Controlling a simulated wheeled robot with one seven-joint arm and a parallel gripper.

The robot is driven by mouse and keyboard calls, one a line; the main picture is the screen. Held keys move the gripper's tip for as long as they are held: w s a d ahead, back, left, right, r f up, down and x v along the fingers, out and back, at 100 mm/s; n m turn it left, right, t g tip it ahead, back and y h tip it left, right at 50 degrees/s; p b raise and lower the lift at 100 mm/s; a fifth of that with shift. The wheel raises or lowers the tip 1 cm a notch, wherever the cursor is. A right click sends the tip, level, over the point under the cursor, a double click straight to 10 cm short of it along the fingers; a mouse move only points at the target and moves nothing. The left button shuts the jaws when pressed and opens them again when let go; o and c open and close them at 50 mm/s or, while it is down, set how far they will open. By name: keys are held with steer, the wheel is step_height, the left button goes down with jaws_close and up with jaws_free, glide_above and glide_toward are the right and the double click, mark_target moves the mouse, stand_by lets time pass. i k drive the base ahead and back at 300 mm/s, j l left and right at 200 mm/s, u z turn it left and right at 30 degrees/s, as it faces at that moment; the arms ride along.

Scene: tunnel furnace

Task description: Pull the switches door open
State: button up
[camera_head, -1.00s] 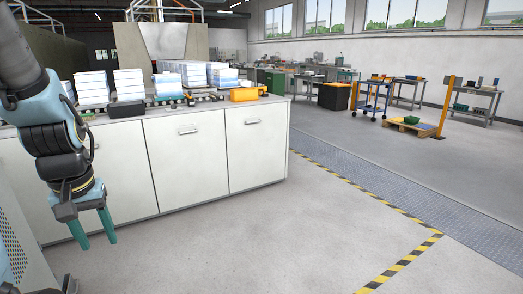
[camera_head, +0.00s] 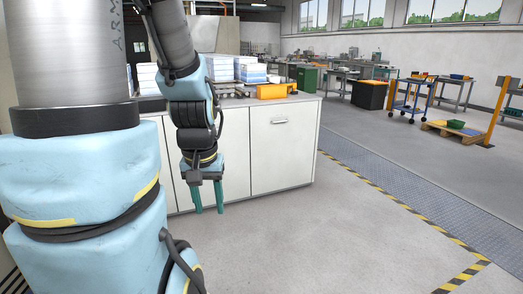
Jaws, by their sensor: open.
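My gripper (camera_head: 209,211) hangs at left of centre with its two teal fingers pointing down and apart. It is open with nothing between the fingers. Behind it stands a long white cabinet with flat door panels. The rightmost panel (camera_head: 284,150) is closed and has a small grey handle (camera_head: 280,121) near its top. My gripper is left of that handle and lower; a gap in depth is hard to judge. No door labelled as the switches door can be made out. My arm hides the cabinet's left part.
An orange case (camera_head: 272,91) and stacks of white blocks (camera_head: 250,70) stand on the cabinet top. A blue cart (camera_head: 411,97) and a pallet (camera_head: 452,130) are farther right. Open grey floor (camera_head: 330,235) lies in front, with yellow-black floor tape.

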mark_target(283, 136)
steer(key=i+l+z, duration=0.35)
steer(key=i, duration=0.4)
steer(key=i+z, duration=0.3)
steer(key=i, duration=0.5)
steer(key=i+u, duration=0.25)
steer(key=i, duration=0.2)
steer(key=i+l+u, duration=0.1)
steer(key=i+u, duration=0.2)
steer(key=i, duration=0.15)
steer(key=i+l+u, duration=0.25)
steer(key=i, duration=0.15)
steer(key=i+l+u, duration=0.25)
steer(key=i, duration=0.15)
steer(key=i+l+u, duration=0.4)
steer(key=i, duration=0.3)
steer(key=l, duration=0.1)
